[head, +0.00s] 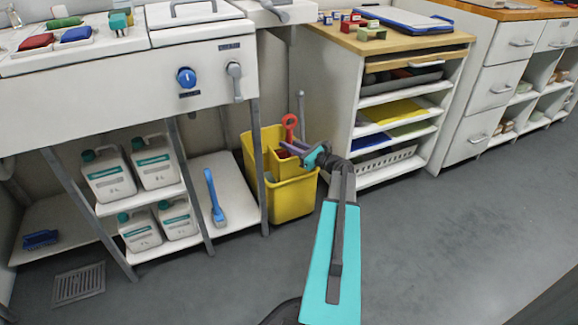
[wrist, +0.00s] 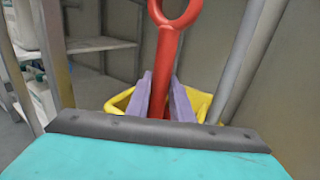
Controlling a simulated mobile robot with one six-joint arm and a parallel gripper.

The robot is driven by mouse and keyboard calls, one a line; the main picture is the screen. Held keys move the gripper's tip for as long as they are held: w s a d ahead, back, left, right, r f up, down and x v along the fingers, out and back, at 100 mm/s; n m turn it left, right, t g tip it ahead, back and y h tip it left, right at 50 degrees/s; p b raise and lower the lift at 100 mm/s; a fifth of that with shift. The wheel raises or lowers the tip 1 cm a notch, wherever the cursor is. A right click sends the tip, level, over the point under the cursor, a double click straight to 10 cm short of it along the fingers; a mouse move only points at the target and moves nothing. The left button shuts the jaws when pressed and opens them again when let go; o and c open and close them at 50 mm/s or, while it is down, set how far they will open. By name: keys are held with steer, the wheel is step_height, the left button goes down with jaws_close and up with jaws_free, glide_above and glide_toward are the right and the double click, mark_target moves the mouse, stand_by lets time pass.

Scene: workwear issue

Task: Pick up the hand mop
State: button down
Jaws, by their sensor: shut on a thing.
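The hand mop shows as a red handle with a ring at its top (head: 289,122), standing upright in a yellow bucket (head: 294,203). Its lower end is hidden inside the bucket. My gripper (head: 289,149) reaches over the bucket from the right and is shut on the red handle below the ring. In the wrist view the red handle (wrist: 165,58) stands between the two purple-grey fingers (wrist: 160,100), and the yellow bucket rim (wrist: 122,98) shows behind them.
A grey pole (head: 301,108) stands behind the bucket. A shelf unit (head: 391,178) is close on the right. A white sink unit (head: 120,100) with several jugs (head: 108,175) and a blue brush (head: 214,198) below is on the left. The floor (head: 450,240) at right is clear.

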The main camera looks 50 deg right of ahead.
steer(key=shift+r, duration=0.1)
step_height(320, 180, up, 18)
steer(key=p, duration=0.7)
steer(key=shift+a, duration=0.1)
stand_by(1.6)
